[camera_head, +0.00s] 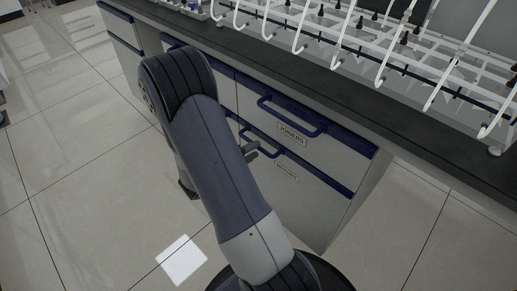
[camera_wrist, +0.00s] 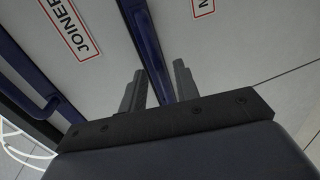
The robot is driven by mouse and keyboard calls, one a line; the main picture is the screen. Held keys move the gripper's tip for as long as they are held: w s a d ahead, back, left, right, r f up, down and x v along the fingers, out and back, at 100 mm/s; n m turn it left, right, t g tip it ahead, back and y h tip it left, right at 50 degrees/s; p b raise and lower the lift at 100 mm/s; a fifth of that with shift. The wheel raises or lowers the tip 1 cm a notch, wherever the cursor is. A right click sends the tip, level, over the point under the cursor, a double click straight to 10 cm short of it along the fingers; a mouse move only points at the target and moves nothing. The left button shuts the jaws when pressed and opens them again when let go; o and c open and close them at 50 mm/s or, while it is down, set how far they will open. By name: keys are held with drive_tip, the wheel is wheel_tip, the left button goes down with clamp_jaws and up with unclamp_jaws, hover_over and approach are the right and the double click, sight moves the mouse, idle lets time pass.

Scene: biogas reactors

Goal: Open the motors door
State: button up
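The motors door (camera_head: 312,195) is the lower front of the cabinet. It looks closed, with a blue bar handle along its top and a small red-lettered label. In the wrist view, part of its pale face (camera_wrist: 235,40) shows with a cut-off label starting with M. My gripper (camera_head: 250,150) is at the left part of this handle, with my arm hiding the door's left side. In the wrist view my gripper (camera_wrist: 160,85) is open. A blue bar or edge (camera_wrist: 150,50) runs between its two fingers. I cannot tell whether either finger touches it.
The closed joiners drawer (camera_head: 325,140) is directly above, with its own blue handle (camera_head: 290,116). Tiled floor (camera_head: 90,190) is open to the left, and floor also shows right of the cabinet.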

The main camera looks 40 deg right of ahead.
sight(259, 148)
drive_tip(key=shift+x, duration=1.7)
drive_tip(key=shift+c, duration=0.2)
clamp_jaws()
